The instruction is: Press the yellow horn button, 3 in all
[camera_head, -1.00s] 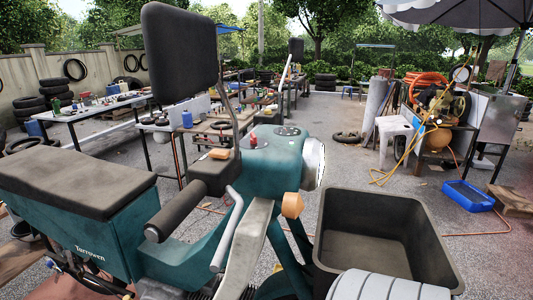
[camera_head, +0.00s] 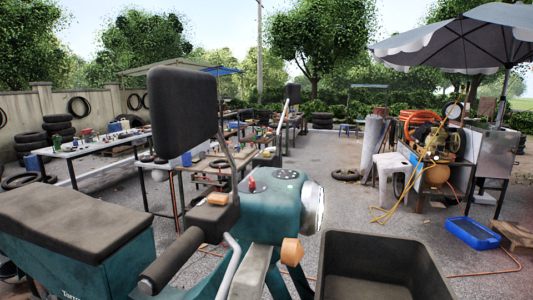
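A teal three-wheeler or scooter stands close in front of me, with its headlamp housing (camera_head: 275,200) near the middle of the picture. A small orange-yellow button (camera_head: 217,199) sits on top of the dark switch box (camera_head: 208,215) beside the handlebar grip (camera_head: 172,260). It looks like the horn button, but it is small here and I cannot tell whether it is pressed. A red knob (camera_head: 252,184) stands on the dash. Neither of my grippers is in view.
A large black mirror (camera_head: 182,115) rises on a stalk above the switch box. An orange lamp (camera_head: 291,251) sticks out below the headlamp. A dark open bin (camera_head: 385,265) stands to the right. The compressor (camera_head: 437,173) is further back right, with a blue tray (camera_head: 472,233) on the ground.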

